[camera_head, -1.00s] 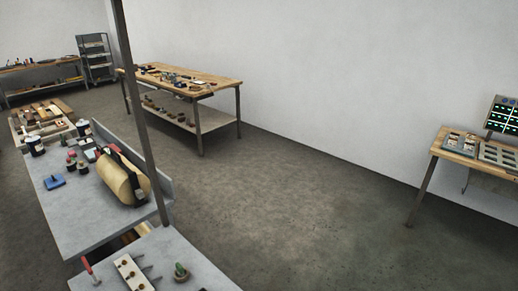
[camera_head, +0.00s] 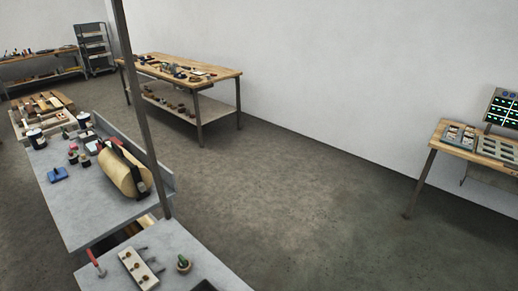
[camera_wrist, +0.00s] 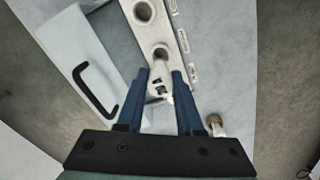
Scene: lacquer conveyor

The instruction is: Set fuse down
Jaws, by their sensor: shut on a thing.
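My gripper (camera_wrist: 161,84) shows in the wrist view, its two blue fingers shut on a small white fuse (camera_wrist: 157,76) with dark marks. The fuse is between the fingertips, close to a pale block with round holes (camera_wrist: 180,38). One hole lies just past the fuse; I cannot tell whether the fuse touches the block. The pale block on the near grey bench (camera_head: 139,270) in the head view may be the same one. My gripper is outside the head view.
A grey panel with a black handle (camera_wrist: 88,72) lies left of my fingers. A small brown-ended cylinder (camera_wrist: 215,124) is at their right. In the head view, a red-handled tool (camera_head: 95,261) and a green-topped part (camera_head: 183,263) flank the block. Open floor (camera_head: 300,220) lies right.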

